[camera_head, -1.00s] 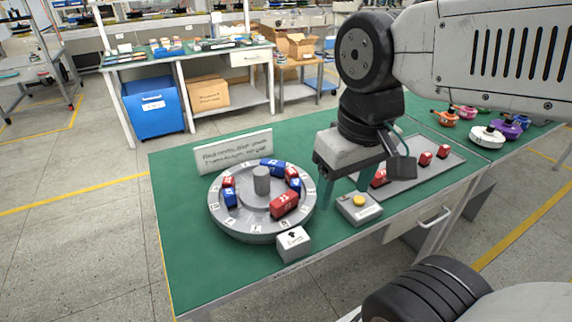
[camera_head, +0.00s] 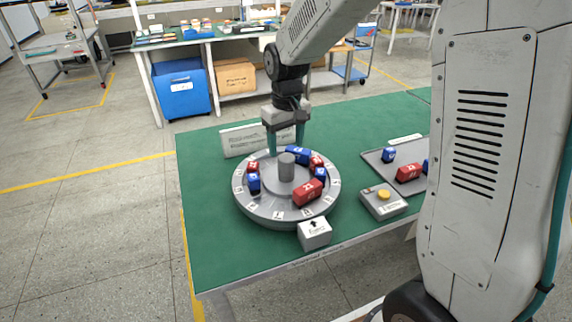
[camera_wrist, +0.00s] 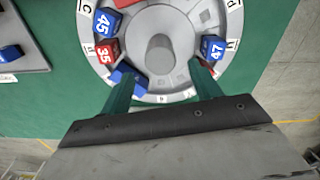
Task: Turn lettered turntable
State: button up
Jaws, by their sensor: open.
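The round grey turntable (camera_head: 262,208) stands on the green table, with letters on its rim and a grey central post (camera_head: 286,167). Red and blue numbered blocks sit around the post, among them a large red block (camera_head: 308,192) at the front right and a blue block (camera_head: 253,183) at the left. My gripper (camera_head: 286,150) is open above the far side of the turntable, its fingers pointing down. In the wrist view the green fingers (camera_wrist: 160,85) reach over the turntable rim (camera_wrist: 160,98), on either side of the post. Whether they touch a block is unclear.
A small white box with an arrow (camera_head: 314,233) stands at the turntable's front. A control box with a yellow button (camera_head: 384,200) is to its right. A grey tray (camera_head: 378,160) with blocks is partly hidden by my arm. A sign (camera_head: 240,141) stands behind.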

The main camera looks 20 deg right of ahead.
aim_at(287, 156)
notch_tip(287, 156, down, 8)
jog(key=shift+r, duration=0.1)
dwell(0.4)
grip_shut()
jog(key=shift+d, duration=0.1)
